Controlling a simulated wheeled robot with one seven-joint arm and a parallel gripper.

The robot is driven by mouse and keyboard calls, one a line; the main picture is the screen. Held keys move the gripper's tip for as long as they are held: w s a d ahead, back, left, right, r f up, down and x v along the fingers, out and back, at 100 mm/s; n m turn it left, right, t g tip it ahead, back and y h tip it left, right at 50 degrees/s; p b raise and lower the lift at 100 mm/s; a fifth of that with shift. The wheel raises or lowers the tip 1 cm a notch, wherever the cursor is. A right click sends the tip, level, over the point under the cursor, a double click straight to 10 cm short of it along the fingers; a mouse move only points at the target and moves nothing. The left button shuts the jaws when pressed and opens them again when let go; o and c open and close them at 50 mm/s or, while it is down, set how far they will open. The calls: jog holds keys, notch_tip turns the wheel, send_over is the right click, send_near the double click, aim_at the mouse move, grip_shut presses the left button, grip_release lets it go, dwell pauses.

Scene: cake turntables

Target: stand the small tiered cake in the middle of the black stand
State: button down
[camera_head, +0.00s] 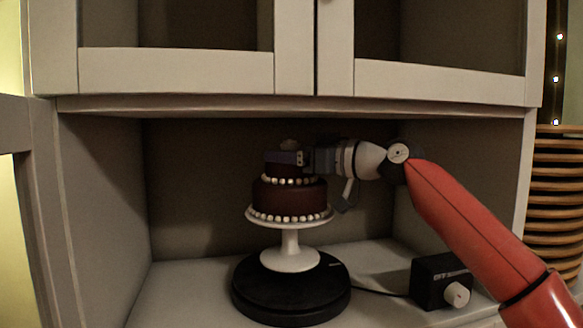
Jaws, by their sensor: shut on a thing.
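The small tiered cake (289,196) is dark brown with rows of white beads, upright on a white footed cake plate (290,243). My gripper (287,158) reaches in from the right and is shut on the cake's top tier. The black stand (291,303) is a low round turntable on the cabinet floor. The plate's white foot shows over the stand, about central left to right and towards its back half. I cannot tell whether the foot touches the stand or hangs just above it. The gripper hides part of the top tier.
A black control box (440,281) with a white knob stands right of the stand, joined to it by a cable. Cabinet walls close in left, right and behind, with an upper shelf edge (300,104) above the cake. Stacked round boards (556,200) stand outside at the right.

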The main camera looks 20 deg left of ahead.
jog(key=shift+f, duration=1.25)
jog(key=shift+d, duration=0.1)
jog(key=shift+c, duration=1)
grip_release()
jog(key=shift+f, duration=0.15)
jog(key=b+v, duration=0.2)
jog(key=v, duration=1)
jog(key=shift+b, duration=0.3)
